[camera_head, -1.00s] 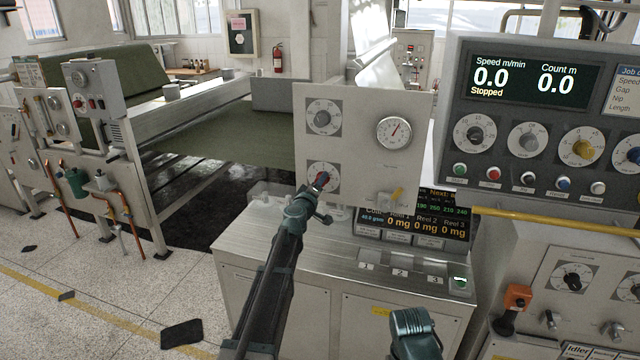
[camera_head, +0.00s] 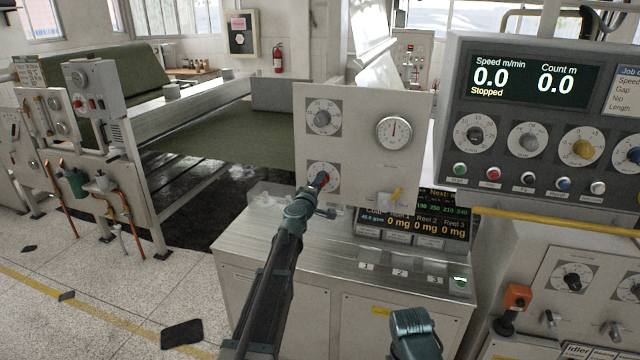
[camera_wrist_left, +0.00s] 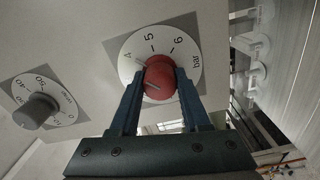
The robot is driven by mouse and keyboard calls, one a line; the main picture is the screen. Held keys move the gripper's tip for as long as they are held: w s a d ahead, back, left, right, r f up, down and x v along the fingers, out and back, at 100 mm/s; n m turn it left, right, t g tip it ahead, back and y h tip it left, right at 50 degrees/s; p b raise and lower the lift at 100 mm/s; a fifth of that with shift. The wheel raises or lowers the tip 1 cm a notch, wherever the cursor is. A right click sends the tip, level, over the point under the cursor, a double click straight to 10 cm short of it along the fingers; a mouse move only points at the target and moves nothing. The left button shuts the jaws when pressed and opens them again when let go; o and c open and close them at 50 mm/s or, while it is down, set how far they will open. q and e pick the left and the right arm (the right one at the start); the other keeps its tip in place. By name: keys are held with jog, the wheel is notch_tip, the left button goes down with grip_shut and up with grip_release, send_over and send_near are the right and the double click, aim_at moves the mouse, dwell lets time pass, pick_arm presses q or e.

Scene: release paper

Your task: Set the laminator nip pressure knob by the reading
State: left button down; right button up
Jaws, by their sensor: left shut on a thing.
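The red knob (camera_wrist_left: 160,80) sits on a white dial marked in bar, with 4, 5 and 6 readable (camera_wrist_left: 188,52). My left gripper (camera_head: 318,184) is shut on it, one finger on each side, in the left wrist view (camera_wrist_left: 160,98). In the head view the knob is mostly hidden by the gripper at the lower left of the white panel (camera_head: 370,165). A round gauge (camera_head: 394,132) on the panel has a red needle standing about upright; its figures are too small to read. My right gripper (camera_head: 415,335) is at the bottom edge, its fingers not clearly shown.
A grey knob (camera_head: 322,118) is above the red one; it also shows in the left wrist view (camera_wrist_left: 36,110). A yellow lever (camera_head: 397,195) is at the panel's lower right. A console (camera_head: 545,120) reading 0.0 and Stopped stands right. A steel counter (camera_head: 350,262) lies below.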

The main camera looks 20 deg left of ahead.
pick_arm(q)
jog(key=shift+c, duration=1.9)
grip_release()
jog(key=shift+s, duration=0.15)
jog(key=s, duration=1.3)
jog(key=shift+s+a, duration=0.25)
jog(key=shift+s, duration=0.05)
jog(key=shift+w, duration=0.15)
jog(key=w, duration=1.3)
jog(key=shift+w+d, duration=0.25)
jog(key=shift+w, duration=0.05)
